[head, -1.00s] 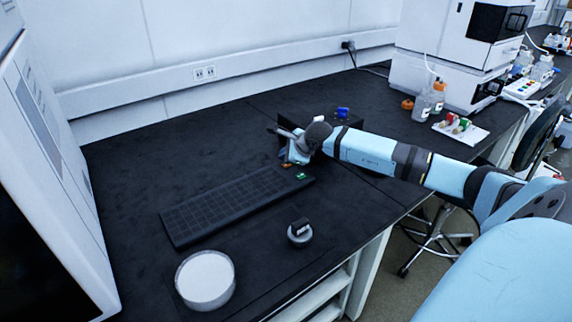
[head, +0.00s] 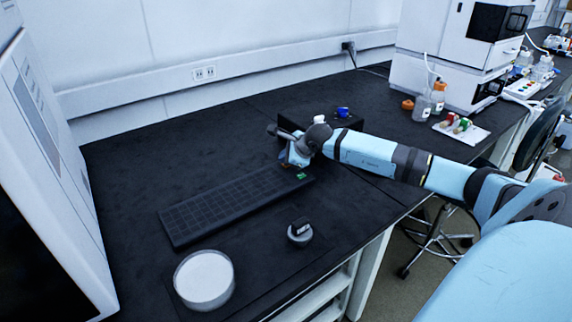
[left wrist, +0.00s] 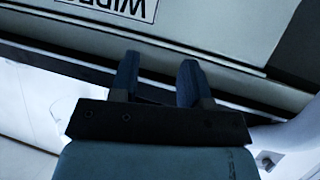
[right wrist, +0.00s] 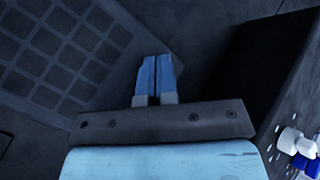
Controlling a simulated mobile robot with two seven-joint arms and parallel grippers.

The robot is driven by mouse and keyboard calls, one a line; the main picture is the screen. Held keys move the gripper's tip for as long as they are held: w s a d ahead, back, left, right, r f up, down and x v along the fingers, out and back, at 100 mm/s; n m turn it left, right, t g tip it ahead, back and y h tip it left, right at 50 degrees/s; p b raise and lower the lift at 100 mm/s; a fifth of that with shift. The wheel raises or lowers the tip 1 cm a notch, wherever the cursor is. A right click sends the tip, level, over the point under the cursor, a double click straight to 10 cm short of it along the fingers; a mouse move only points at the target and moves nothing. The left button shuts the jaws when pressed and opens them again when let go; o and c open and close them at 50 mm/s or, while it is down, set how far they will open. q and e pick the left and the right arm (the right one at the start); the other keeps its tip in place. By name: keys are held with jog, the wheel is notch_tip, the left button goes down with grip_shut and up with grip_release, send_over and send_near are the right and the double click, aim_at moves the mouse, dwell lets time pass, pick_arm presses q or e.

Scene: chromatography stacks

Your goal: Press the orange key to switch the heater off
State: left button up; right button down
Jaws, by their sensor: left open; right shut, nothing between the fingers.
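The dark key panel (head: 225,205) lies on the black bench, its key grid running up toward the right. A small green key (head: 302,177) shows at its far right end. The orange key does not show in the views now; my right gripper (head: 288,164) is over that end and hides it. In the right wrist view the right gripper's fingers (right wrist: 157,77) are shut together, empty, pointing down at the panel's corner beside the key grid (right wrist: 65,45). Whether the tips touch is hidden. My left gripper (left wrist: 158,82) is open and empty, off the head view.
A dark box (head: 345,120) with a blue and a white item on top stands just behind my right gripper. A round white dish (head: 204,278) and a small dark-topped round object (head: 300,231) are at the front. White instruments stand left and far right.

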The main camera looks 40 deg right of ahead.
dwell(0.3)
jog(key=shift+r, duration=0.45)
jog(key=shift+r+p, duration=0.4)
jog(key=shift+r, duration=0.15)
jog(key=shift+r+p, duration=1)
jog(key=shift+r, duration=1.5)
